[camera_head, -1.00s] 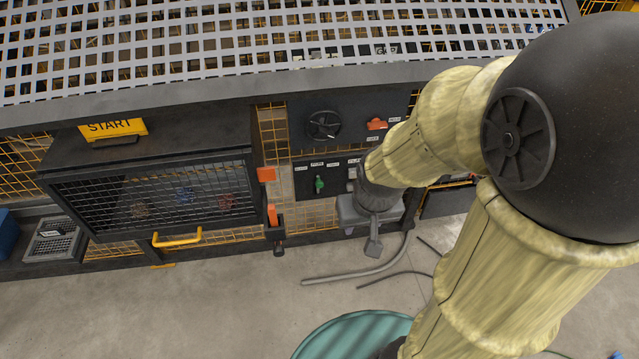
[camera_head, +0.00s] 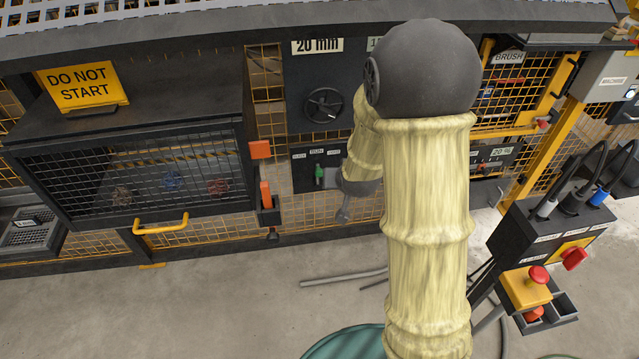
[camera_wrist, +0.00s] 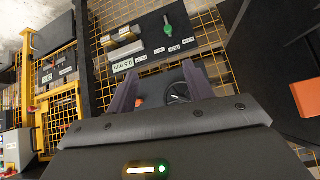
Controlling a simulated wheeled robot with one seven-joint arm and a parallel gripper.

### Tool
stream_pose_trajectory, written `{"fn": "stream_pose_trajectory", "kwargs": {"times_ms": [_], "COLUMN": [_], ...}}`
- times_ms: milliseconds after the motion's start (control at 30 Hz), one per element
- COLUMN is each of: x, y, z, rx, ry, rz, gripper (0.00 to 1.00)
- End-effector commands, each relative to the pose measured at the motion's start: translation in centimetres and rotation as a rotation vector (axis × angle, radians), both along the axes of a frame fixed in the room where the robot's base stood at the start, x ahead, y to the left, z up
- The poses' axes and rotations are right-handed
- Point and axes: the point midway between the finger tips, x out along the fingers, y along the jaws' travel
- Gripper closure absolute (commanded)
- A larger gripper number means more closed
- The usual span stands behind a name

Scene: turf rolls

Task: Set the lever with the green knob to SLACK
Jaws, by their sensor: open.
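The lever with the green knob (camera_head: 319,171) sits on a dark panel (camera_head: 300,178) below the handwheel in the head view. Small white labels stand above it, too small to read. In the wrist view the green knob (camera_wrist: 167,29) is near the top, with labels (camera_wrist: 173,46) around it that I cannot read surely. My gripper (camera_wrist: 159,70) is open and empty, its two fingers apart. The knob lies beyond the fingertips, not between them. In the head view my gripper (camera_head: 343,214) is just right of and below the knob; my wrist hides part of the panel.
A black handwheel (camera_head: 323,105) is above the panel. An orange lever (camera_head: 266,193) and a mesh-fronted box (camera_head: 150,185) with a yellow handle are to the left. A control post with a red button (camera_head: 538,274) stands right. Floor in front has hoses and a teal round object (camera_head: 345,343).

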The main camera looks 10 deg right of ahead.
Motion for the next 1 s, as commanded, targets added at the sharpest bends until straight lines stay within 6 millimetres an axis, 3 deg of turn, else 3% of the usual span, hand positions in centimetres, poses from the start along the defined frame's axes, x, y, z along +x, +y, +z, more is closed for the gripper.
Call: {"fn": "stream_pose_trajectory", "kwargs": {"times_ms": [33,500,800,1000], "x": [1.1,9.8,12.8,13.6], "y": [0.0,-0.5,-0.2,0.4], "z": [-2.7,-14.8,-22.7,-27.0], "rx": [0.000,0.014,0.027,0.044], "ry": [-0.031,-0.396,-0.629,-0.766], "rz": [-0.006,-0.042,-0.026,0.001], "gripper": [0.48,0.48,0.48,0.48]}}
